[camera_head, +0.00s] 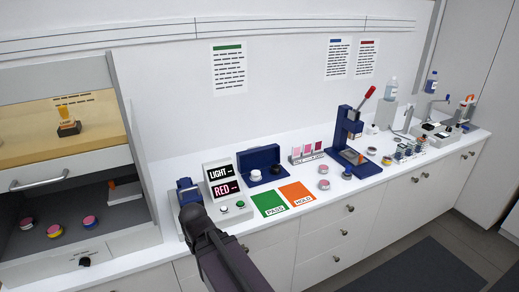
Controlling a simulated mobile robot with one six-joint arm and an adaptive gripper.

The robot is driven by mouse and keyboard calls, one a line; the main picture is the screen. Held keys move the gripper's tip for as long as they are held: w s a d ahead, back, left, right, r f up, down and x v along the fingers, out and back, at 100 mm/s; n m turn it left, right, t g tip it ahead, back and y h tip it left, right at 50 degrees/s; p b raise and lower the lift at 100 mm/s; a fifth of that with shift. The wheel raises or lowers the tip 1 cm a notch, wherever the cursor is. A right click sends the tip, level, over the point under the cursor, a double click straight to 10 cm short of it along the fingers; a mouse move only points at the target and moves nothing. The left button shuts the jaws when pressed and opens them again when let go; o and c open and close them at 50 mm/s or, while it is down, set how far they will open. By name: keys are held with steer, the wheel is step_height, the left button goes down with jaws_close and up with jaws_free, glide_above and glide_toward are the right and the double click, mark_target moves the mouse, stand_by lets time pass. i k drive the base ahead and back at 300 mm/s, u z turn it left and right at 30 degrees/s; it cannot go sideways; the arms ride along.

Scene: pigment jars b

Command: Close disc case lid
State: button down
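The disc case appears to be the dark blue case (262,160) on the white counter, right of the LIGHT and RED signs. Its lid stands raised at the back, so it looks open. A small white round piece (255,175) and a dark piece (277,169) sit at its front; whether they are inside is too small to tell. My dark gripper (190,213) is at the end of my arm, at the counter's front left, left of and nearer than the case, apart from it. Its fingers are not clear.
A blue device (186,191) stands just beyond my gripper. The sign box (223,180) stands between my gripper and the case. Green (269,204) and orange (297,193) mats lie in front of the case. A blue press (346,140) and jars stand farther right. A grey cabinet (70,150) is at left.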

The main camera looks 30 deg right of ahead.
mark_target(257, 157)
steer(key=k, duration=1.25)
steer(key=z, duration=0.5)
steer(key=i, duration=1.85)
steer(key=u, duration=0.15)
